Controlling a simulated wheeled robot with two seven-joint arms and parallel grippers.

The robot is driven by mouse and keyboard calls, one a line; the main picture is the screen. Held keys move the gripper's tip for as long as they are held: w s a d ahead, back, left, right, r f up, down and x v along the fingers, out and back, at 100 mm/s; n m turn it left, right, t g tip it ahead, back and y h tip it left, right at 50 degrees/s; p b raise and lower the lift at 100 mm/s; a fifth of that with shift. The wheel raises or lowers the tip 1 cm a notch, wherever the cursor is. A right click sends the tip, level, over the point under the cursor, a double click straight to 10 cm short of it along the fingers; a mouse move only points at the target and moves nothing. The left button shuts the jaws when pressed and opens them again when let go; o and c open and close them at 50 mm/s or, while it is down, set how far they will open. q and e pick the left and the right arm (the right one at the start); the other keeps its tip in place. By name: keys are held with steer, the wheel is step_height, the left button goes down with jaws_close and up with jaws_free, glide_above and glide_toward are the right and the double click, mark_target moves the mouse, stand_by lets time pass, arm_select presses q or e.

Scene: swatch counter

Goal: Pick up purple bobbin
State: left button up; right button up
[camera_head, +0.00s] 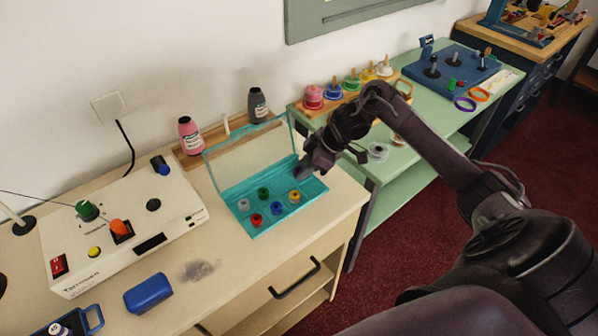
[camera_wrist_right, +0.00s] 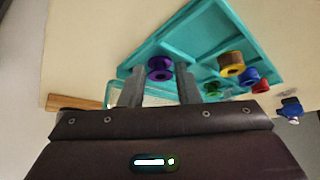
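The purple bobbin (camera_wrist_right: 160,68) shows in the right wrist view, in a compartment at the edge of the teal tray (camera_wrist_right: 198,50). My right gripper (camera_wrist_right: 160,80) is open, with one finger on each side of the bobbin in that view and a gap to it. I cannot tell how far the fingertips reach along it. In the head view my right gripper (camera_head: 303,170) is at the right end of the teal tray (camera_head: 262,232) and hides the purple bobbin. My left gripper is not in view.
Several other bobbins, including a yellow one (camera_head: 294,195) and a red one (camera_head: 256,219), sit in the tray. Its clear lid (camera_head: 245,155) stands up behind. A white machine (camera_head: 125,235) stands left. Pink (camera_head: 190,138) and grey (camera_head: 257,105) thread cones stand behind.

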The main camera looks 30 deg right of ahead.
steer(key=c, duration=0.5)
step_height(320, 180, up, 6)
steer(key=shift+w+f, duration=0.1)
steer(key=shift+f, duration=0.15)
step_height(320, 180, up, 14)
steer(key=p, duration=0.3)
steer(key=shift+r, duration=0.25)
